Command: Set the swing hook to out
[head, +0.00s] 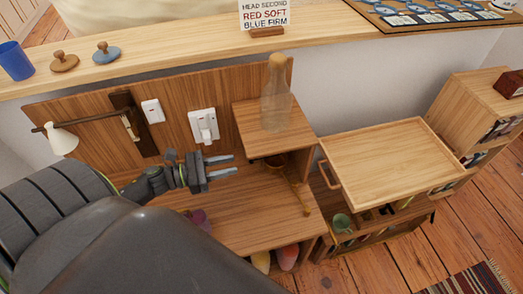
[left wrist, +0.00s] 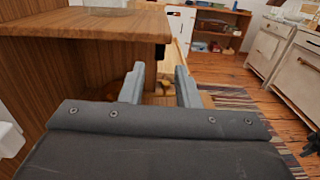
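A thin brass arm (head: 293,190), which looks like the swing hook, shows below the small wooden shelf box and points down and right, toward the front. A dark round part (head: 275,162) sits at its upper end under the shelf. My left gripper (head: 222,166) is left of it, apart from it, with two parallel fingers spread and nothing between them. In the left wrist view, my left gripper (left wrist: 160,84) is open, with a small brass-coloured piece (left wrist: 163,88) seen beyond and between the fingers. My right gripper is not in view.
The shelf box (head: 250,115) carries a clear corked bottle (head: 274,100). A desk surface (head: 235,215) lies below the gripper.

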